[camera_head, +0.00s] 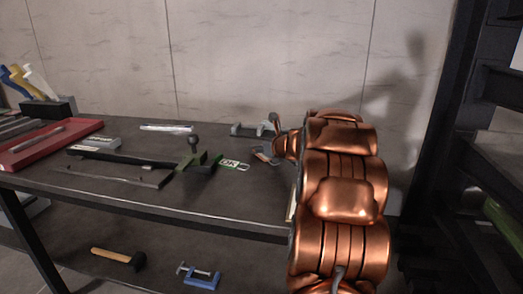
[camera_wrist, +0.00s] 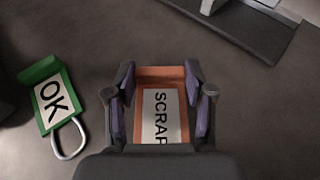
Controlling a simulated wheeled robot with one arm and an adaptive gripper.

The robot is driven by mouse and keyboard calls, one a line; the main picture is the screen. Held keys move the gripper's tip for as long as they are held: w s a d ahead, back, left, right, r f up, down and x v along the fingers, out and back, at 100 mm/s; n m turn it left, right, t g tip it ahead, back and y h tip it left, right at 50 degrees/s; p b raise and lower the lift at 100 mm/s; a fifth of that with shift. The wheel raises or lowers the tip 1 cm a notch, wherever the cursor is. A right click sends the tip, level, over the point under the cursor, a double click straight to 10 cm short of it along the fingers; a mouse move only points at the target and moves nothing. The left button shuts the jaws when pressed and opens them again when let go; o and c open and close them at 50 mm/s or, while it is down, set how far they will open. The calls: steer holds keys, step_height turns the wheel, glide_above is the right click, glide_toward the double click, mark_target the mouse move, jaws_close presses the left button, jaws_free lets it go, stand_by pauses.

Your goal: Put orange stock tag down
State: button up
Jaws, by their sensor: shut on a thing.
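The orange stock tag (camera_wrist: 160,75) shows in the wrist view, with a white label reading SCRAP. My gripper (camera_wrist: 164,95) is shut on it, one finger at each side edge. The tag lies flat to the view just over or on the dark table top; I cannot tell whether it touches. My copper-coloured arm reaches over the table in the head view and hides most of the gripper and tag there.
A green OK tag (camera_wrist: 46,98) with a metal loop lies left of my gripper; it also shows in the head view (camera_head: 231,164). A grey metal tool (camera_wrist: 240,22) lies beyond the gripper. A red tray (camera_head: 50,145) is at the left. Bare table lies around the gripper.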

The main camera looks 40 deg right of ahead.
step_height(320, 180, up, 4)
steer(key=shift+f+p, duration=0.2)
steer(key=shift+p, duration=0.65)
steer(key=s+a, duration=0.3)
steer(key=s, duration=0.1)
steer(key=s+a, duration=0.3)
steer(key=s, duration=0.1)
steer(key=s+a+r, duration=0.1)
steer(key=s+a, duration=0.2)
steer(key=s, duration=0.2)
steer(key=shift+s, duration=0.1)
steer(key=shift+a+p, duration=0.1)
steer(key=shift+p, duration=0.2)
steer(key=w+a+r+n+y+p, duration=0.2)
steer(key=w+a+r+p, duration=0.5)
steer(key=a, duration=0.4)
steer(key=w+a+r+n+y+p, duration=0.2)
steer(key=w+a+r+p, duration=0.25)
steer(key=a+p, duration=0.5)
steer(key=w+a+r+n+y+p, duration=0.15)
steer(key=w+a+r+p, duration=0.4)
steer(key=a, duration=0.65)
steer(key=w+f+m+h, duration=0.3)
steer(key=f, duration=1)
steer(key=shift+a+f, duration=0.15)
steer(key=shift+f, duration=0.15)
steer(key=shift+m, duration=0.25)
